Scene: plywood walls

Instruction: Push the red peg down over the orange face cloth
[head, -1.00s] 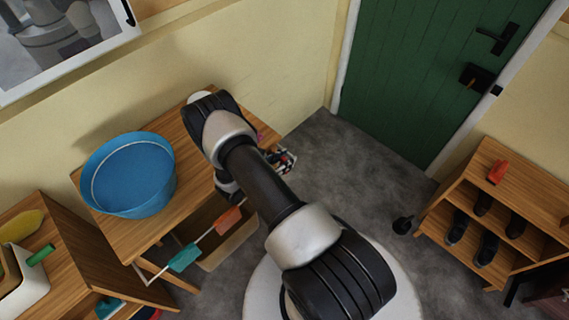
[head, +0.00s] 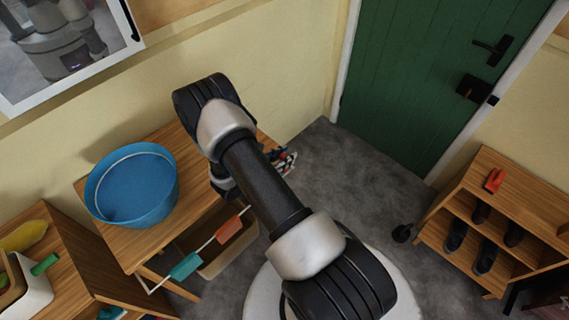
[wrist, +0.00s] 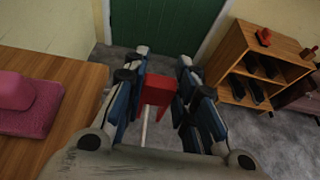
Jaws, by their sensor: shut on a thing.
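My gripper (wrist: 160,92) is shut on the red peg (wrist: 158,88), which sits between the blue-grey fingers in the wrist view. A thin pale rod (wrist: 144,128) shows just below the peg; I cannot tell whether they touch. The orange face cloth (head: 229,230) hangs over the pale rail at the table's front edge. A teal cloth (head: 186,265) hangs to its left on the same rail. The orange cloth does not show in the wrist view.
A blue tub (head: 135,190) stands on the wooden table (head: 120,245). Folded pink cloth (wrist: 35,118) lies on the wood at left in the wrist view. A shoe rack (head: 520,205) with a red object on top stands right, beyond open grey floor. The green door is shut.

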